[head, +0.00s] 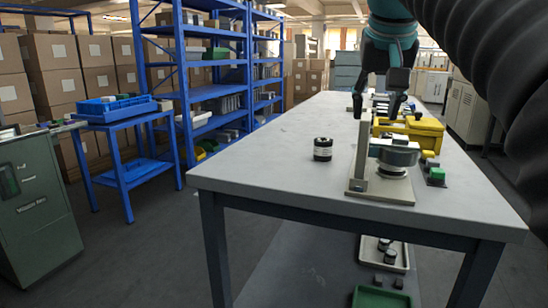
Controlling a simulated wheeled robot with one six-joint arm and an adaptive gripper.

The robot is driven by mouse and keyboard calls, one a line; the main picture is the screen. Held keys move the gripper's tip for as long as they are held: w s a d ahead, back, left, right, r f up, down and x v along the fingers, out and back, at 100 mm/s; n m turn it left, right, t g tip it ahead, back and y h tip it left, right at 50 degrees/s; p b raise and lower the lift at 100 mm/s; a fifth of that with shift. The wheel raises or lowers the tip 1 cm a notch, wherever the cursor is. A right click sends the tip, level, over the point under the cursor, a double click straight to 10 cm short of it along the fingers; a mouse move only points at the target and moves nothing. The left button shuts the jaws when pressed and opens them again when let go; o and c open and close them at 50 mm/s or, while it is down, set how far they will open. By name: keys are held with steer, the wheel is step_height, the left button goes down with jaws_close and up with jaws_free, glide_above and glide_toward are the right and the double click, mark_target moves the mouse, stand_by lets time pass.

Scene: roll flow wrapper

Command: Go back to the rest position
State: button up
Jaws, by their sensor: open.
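My gripper (376,107) hangs in the upper right of the head view, fingers pointing down above the grey table. Its dark fingers are apart and I see nothing between them. My arm comes in from the top right. Below and in front of the gripper stands a small machine with a pale upright post and base plate (381,187), with a round grey metal part (398,155) on it. The fingers appear near the top of the post; I cannot tell the exact gap.
The grey table (262,173) is clear at its left front. Trays (368,297) sit below the table. Blue shelves (211,92) and a blue cart (124,171) stand left.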

step_height(320, 180, down, 8)
steer(key=n, duration=0.1)
steer(key=s+f, duration=0.9)
steer(key=f, duration=0.3)
steer(key=s+a+f+n+y+p, duration=0.1)
steer(key=s+f, duration=0.8)
steer(key=f, duration=0.4)
steer(key=shift+f, duration=0.3)
